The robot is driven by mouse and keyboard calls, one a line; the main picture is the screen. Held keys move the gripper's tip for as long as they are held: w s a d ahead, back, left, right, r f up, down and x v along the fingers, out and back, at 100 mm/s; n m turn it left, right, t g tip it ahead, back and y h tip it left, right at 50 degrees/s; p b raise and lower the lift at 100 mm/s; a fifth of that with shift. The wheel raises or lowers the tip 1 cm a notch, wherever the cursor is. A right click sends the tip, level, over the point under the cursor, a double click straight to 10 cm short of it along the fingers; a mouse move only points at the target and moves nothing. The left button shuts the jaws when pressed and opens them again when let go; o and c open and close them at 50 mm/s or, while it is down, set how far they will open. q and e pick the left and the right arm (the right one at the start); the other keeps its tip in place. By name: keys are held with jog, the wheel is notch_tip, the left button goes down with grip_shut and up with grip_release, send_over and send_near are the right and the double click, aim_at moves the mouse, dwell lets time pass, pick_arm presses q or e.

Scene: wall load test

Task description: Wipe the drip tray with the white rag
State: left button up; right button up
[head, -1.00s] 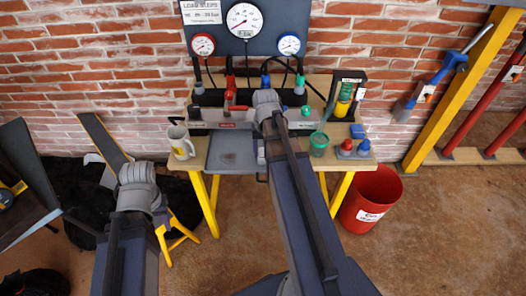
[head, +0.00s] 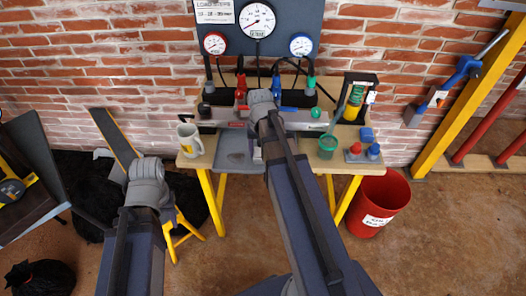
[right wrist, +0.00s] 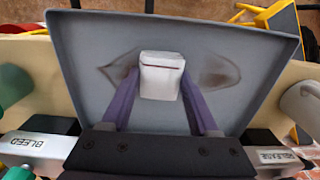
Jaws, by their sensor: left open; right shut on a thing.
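The grey drip tray (head: 233,150) lies on the workbench, partly hidden by my right arm. In the right wrist view the tray (right wrist: 200,32) fills the middle, with brownish smears to the left (right wrist: 115,70) and right (right wrist: 217,70) of the rag. My right gripper (right wrist: 160,84) is shut on the white rag (right wrist: 162,72), a small folded block, over the middle of the tray. I cannot tell how firmly it touches the surface. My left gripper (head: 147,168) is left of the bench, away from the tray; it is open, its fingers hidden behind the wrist.
A manifold with valves and gauges (head: 257,22) is behind. A red bucket (head: 377,203) stands on the floor at right.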

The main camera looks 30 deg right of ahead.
aim_at(239, 154)
jog(key=shift+w+a+f, duration=0.1)
jog(key=shift+w+a, duration=0.4)
jog(key=shift+a, duration=0.35)
jog(key=shift+w+a, duration=0.45)
jog(key=shift+a, duration=0.35)
jog(key=shift+w+a, duration=0.55)
jog(key=shift+a, duration=0.35)
jog(key=shift+w+a, duration=0.55)
jog(key=shift+a, duration=0.3)
jog(key=shift+w+d, duration=0.5)
jog(key=shift+w, duration=0.1)
jog(key=shift+s+d, duration=0.55)
jog(key=shift+d, duration=0.35)
jog(key=shift+s+d, duration=0.55)
jog(key=shift+d, duration=0.3)
jog(key=shift+s+d, duration=0.6)
jog(key=shift+d, duration=0.3)
jog(key=shift+s+d, duration=0.55)
jog(key=shift+d, duration=0.35)
jog(key=shift+s+d, duration=0.5)
jog(key=shift+d, duration=0.35)
jog(key=shift+s+d, duration=0.45)
jog(key=shift+d, duration=0.4)
jog(key=shift+a+f, duration=0.1)
